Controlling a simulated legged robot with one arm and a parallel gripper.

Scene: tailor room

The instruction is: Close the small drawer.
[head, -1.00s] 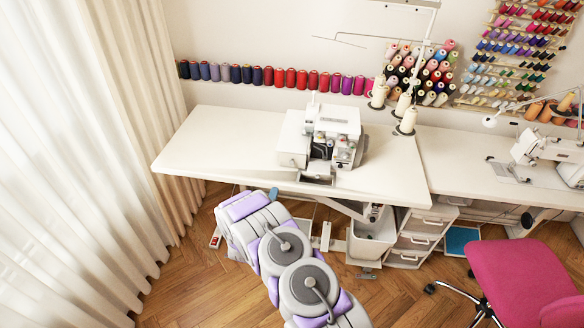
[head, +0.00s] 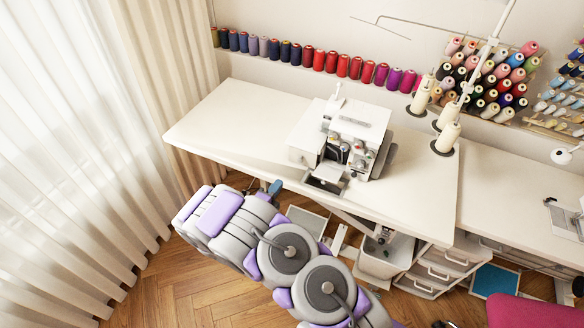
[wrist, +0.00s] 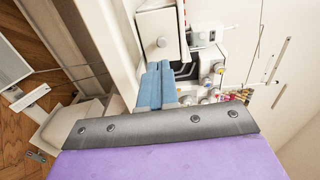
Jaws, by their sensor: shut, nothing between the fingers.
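A stack of white drawers (head: 421,283) with handles stands under the right end of the white table in the head view. Beside it hangs or stands a white open-topped bin or pulled-out drawer (head: 375,264), partly hidden by the table. I cannot tell which of these is the small drawer. My gripper (head: 275,187) has blue fingers and is by the table's front edge, left of the drawers and apart from them. In the wrist view the blue fingers (wrist: 156,85) are together and empty, in front of the sewing machine.
A white overlock machine (head: 350,135) sits on the white table (head: 240,110). Thread spools (head: 345,66) line the wall. A pink chair (head: 530,310) stands at the lower right. A curtain (head: 80,130) hangs at left. Wooden floor (head: 165,285) is open at lower left.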

